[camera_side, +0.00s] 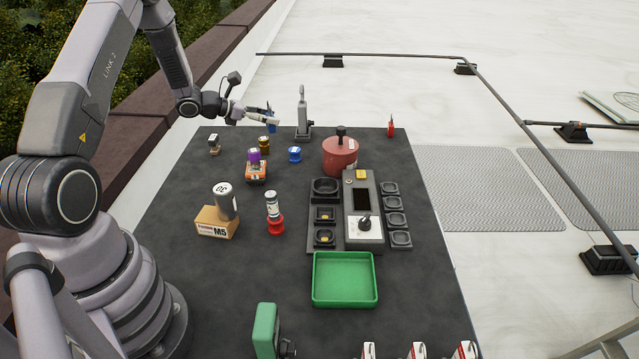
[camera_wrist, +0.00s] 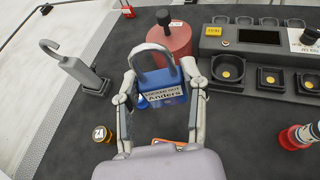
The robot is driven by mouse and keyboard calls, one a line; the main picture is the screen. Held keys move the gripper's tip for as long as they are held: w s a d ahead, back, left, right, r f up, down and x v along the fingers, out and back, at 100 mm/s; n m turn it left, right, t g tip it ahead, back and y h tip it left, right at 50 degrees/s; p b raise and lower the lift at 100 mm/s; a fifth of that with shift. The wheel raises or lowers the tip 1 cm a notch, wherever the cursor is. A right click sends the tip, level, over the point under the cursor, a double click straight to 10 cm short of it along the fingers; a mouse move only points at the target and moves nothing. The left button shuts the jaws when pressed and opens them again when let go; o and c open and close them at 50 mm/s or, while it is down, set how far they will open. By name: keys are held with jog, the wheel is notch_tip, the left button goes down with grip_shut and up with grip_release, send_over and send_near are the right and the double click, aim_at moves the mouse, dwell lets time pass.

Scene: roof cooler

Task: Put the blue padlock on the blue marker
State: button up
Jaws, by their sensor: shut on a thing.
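The blue padlock (camera_wrist: 163,92), with a grey shackle and a white name label, is between the two fingers of my gripper (camera_wrist: 158,100). The gripper is shut on its body, with the shackle pointing away from my wrist. In the side view my gripper (camera_side: 262,115) is above the far left edge of the mat, and the padlock (camera_side: 271,125) shows there as a small blue shape. A small blue round piece (camera_side: 295,154) with a pale label stands on the mat below and right of the gripper. I cannot tell whether it is the blue marker. The padlock mostly hides it in the wrist view.
A grey upright stand (camera_side: 303,122) with a hook-like top and a red pot (camera_side: 340,156) stand close by. A yellow round piece (camera_side: 264,143) and a purple-topped item (camera_side: 254,156) are near. A grey device (camera_side: 362,205) and green tray (camera_side: 345,300) are nearer the camera.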

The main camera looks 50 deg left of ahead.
jog(key=w+a+f, duration=0.1)
jog(key=w, duration=0.1)
jog(key=w+f, duration=0.1)
jog(key=w, duration=0.1)
jog(key=w+a+f, duration=0.1)
jog(key=w, duration=0.1)
jog(key=shift+w+a+f, duration=0.15)
jog(key=shift+w+a, duration=0.05)
jog(key=shift+a, duration=0.1)
jog(key=w+f, duration=0.1)
jog(key=w+a+f, duration=0.1)
jog(key=f, duration=0.1)
jog(key=w+f, duration=0.2)
jog(key=shift+w+a+f, duration=0.1)
jog(key=shift+a+f, duration=0.05)
jog(key=shift+a, duration=0.25)
jog(key=shift+w+a+f, duration=0.1)
jog(key=shift+w+f, duration=0.1)
jog(key=shift+f, duration=1.6)
jog(key=shift+f, duration=0.15)
jog(key=o, duration=1.2)
